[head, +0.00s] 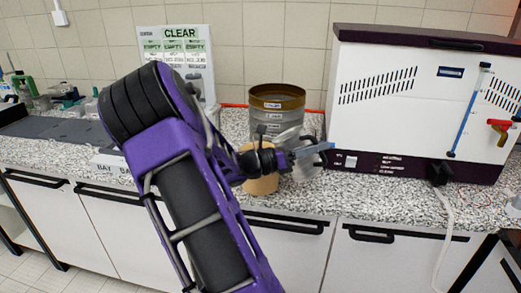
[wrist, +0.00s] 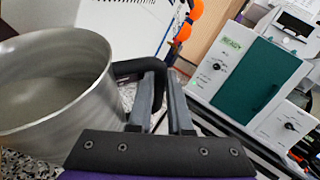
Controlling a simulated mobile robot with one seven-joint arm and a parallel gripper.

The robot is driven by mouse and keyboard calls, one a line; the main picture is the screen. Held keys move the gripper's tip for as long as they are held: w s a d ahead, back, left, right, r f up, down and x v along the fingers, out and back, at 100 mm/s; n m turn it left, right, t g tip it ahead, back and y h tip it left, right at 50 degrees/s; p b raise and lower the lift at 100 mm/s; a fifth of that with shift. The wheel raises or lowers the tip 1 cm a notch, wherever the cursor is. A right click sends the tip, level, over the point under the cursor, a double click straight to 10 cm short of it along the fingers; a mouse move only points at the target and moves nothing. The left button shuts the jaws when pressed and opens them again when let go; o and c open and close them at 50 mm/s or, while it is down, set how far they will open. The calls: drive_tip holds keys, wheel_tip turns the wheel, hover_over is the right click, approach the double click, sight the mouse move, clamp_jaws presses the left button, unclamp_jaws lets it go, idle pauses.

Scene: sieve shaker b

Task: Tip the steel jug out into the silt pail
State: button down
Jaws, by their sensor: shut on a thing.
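The steel jug (wrist: 88,100) fills the left of the wrist view. Its open mouth shows a grey interior, and I cannot tell how full it is. My gripper (wrist: 162,85) is shut on the jug's black handle (wrist: 132,68). A tan rounded container (head: 262,184) shows below my wrist, partly covered. It may be the silt pail, but no label shows.
A brown-rimmed sieve stack (head: 277,103) stands just behind the gripper. A large white cabinet machine (head: 400,120) is close on the right. Dark mats (head: 60,128) lie on the left counter.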

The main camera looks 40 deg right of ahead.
sight(307, 137)
drive_tip(key=shift+w+a+r+m+g, duration=0.1)
drive_tip(key=shift+w+r+m+g, duration=0.15)
drive_tip(key=shift+m+g, duration=0.4)
drive_tip(key=shift+w+r+m+g, duration=0.1)
drive_tip(key=shift+r+m+g, duration=0.2)
drive_tip(key=shift+g, duration=0.55)
drive_tip(key=shift+a+r+m+g+p, duration=0.1)
drive_tip(key=shift+a+m+g+p, duration=0.05)
drive_tip(key=shift+m+g+p, duration=0.3)
drive_tip(key=shift+w+a+r+g, duration=0.35)
drive_tip(key=shift+a+r+g, duration=0.2)
drive_tip(key=shift+a+g, duration=0.15)
drive_tip(key=shift+w+a+r+h, duration=0.15)
drive_tip(key=shift+a+r+h, duration=0.05)
drive_tip(key=shift+r+h, duration=0.1)
drive_tip(key=shift+w+a+r+n+h+b, duration=0.2)
drive_tip(key=shift+w+n+h+b, duration=0.25)
drive_tip(key=shift+n+h+b, duration=0.45)
drive_tip(key=shift+w+a+r+n+t+h, duration=0.15)
drive_tip(key=shift+w+r+n+h, duration=0.15)
drive_tip(key=shift+r+n+h, duration=0.15)
drive_tip(key=shift+w+a+r+n+t+h, duration=0.15)
drive_tip(key=shift+w+r+n+h, duration=0.2)
drive_tip(key=shift+n+h, duration=0.2)
idle(1.0)
drive_tip(key=shift+w+a+n+t+h+b, duration=0.25)
drive_tip(key=shift+w+n+t+h+b, duration=0.3)
drive_tip(key=shift+n+h+b, duration=0.45)
idle(1.1)
